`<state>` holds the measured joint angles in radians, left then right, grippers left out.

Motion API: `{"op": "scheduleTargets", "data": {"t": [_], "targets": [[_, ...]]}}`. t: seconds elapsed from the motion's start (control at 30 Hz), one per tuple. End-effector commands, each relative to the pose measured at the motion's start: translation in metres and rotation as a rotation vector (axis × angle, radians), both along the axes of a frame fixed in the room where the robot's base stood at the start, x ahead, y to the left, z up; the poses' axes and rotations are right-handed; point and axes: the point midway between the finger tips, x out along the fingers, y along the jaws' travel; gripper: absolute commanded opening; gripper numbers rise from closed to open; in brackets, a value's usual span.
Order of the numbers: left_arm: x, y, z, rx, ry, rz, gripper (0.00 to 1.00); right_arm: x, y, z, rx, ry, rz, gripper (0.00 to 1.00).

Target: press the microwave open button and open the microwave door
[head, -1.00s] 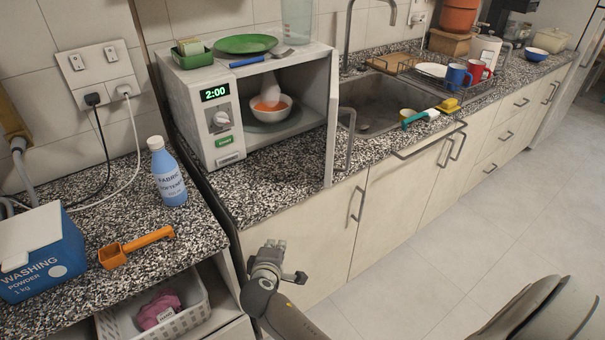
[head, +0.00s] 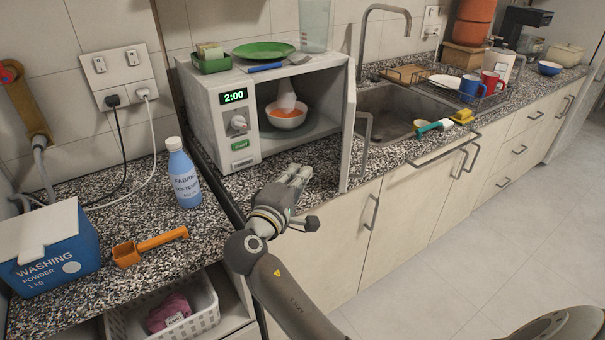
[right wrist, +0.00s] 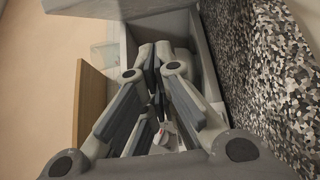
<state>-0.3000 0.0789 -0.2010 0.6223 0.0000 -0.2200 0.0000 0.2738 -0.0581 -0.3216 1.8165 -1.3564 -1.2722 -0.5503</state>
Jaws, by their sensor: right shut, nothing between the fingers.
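The white microwave (head: 252,152) stands on the counter, its display (head: 234,97) reading 2:00. Its green button (head: 240,145) is below the dial (head: 238,122), on the left front panel. The door (head: 349,125) stands open, swung out at the right side, with its grey handle (head: 365,135) facing right. A white bowl (head: 287,118) with orange food sits inside. My right gripper (head: 298,172) is shut and empty, in front of the microwave between the panel and the open door. Its fingers (right wrist: 155,55) hide part of the microwave in the right wrist view. My left gripper is not in view.
A green plate (head: 263,50), a green container (head: 211,60) and a blue-handled utensil (head: 270,67) lie on top of the microwave. A blue softener bottle (head: 184,176) stands left of it. The sink (head: 390,108) is to the right.

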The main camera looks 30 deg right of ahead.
Motion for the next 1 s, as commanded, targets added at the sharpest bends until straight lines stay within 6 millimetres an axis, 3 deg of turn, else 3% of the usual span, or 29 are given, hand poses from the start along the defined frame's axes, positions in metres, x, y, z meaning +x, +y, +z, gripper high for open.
{"op": "scheduleTargets", "data": {"t": [0.33,0.6,1.0], "targets": [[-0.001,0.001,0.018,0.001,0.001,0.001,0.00,0.048,-0.058,0.003,-0.002,0.001,-0.002,0.00],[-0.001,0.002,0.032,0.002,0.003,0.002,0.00,0.026,-0.085,0.001,0.000,0.003,0.000,0.00],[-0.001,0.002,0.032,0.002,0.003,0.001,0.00,0.022,-0.088,-0.001,0.001,0.002,0.001,0.00]]}}
